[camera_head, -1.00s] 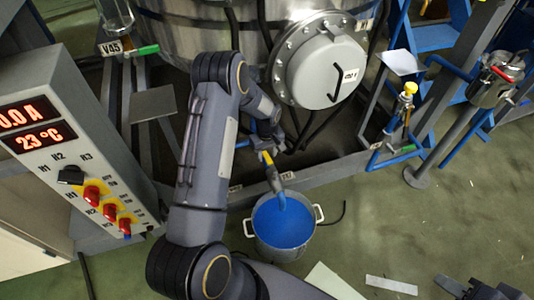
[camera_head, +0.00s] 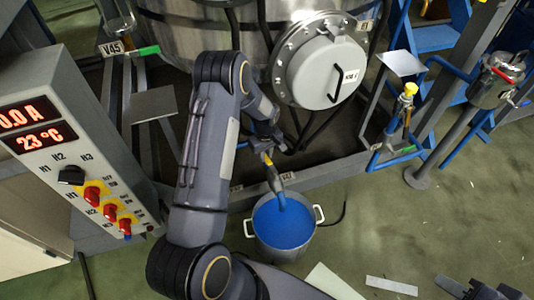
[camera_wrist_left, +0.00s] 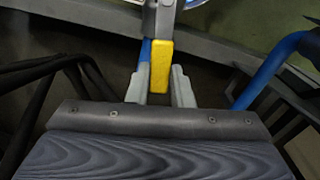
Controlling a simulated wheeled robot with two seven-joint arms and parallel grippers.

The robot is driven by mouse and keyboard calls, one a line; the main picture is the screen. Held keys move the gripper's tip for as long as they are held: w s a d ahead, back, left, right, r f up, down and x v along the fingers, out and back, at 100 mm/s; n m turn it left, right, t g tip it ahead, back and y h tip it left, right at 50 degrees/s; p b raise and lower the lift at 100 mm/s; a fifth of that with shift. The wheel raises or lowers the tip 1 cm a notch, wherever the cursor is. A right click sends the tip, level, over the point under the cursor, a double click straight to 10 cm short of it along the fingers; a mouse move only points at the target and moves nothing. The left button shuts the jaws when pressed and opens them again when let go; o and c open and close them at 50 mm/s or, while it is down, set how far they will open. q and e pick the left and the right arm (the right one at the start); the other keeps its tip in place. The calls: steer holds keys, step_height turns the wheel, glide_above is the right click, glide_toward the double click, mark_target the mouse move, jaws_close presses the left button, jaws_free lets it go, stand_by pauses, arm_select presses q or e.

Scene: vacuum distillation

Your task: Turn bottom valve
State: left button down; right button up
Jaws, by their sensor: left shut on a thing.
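The bottom valve is under the big steel vessel, above the bucket. Its yellow handle (camera_head: 266,158) shows in the head view, and also in the left wrist view (camera_wrist_left: 160,65), where it lies between the two pale fingers. My left gripper (camera_wrist_left: 158,85) is shut on the yellow handle. In the head view my left gripper (camera_head: 267,146) is partly hidden by its own arm. A metal spout (camera_head: 274,180) points down from the valve, and blue liquid runs from it into the bucket (camera_head: 262,245). My right gripper (camera_head: 485,291) is cut off at the bottom right edge; its jaws are unclear.
A steel vessel (camera_head: 185,35) with a round flanged cover (camera_head: 325,70) stands behind. A control box (camera_head: 60,135) reading 23 °C is at left. A frame beam (camera_head: 335,172) runs below the vessel. Blue pipes (camera_head: 440,75) are at right. Green floor (camera_head: 450,225) is mostly clear at lower right.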

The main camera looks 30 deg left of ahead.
arm_select(q)
steer(key=s+d+n+p, duration=0.1)
steer(key=s+n+p, duration=0.4)
steer(key=n, duration=1)
steer(key=shift+s+d+n, duration=0.3)
steer(key=shift+s, duration=1.6)
steer(key=shift+d, duration=0.1)
steer(key=c, duration=1.3)
jaws_free()
steer(key=shift+r, duration=0.15)
step_height(320, 180, up, 8)
steer(key=shift+f+p, duration=0.2)
steer(key=shift+p, duration=1)
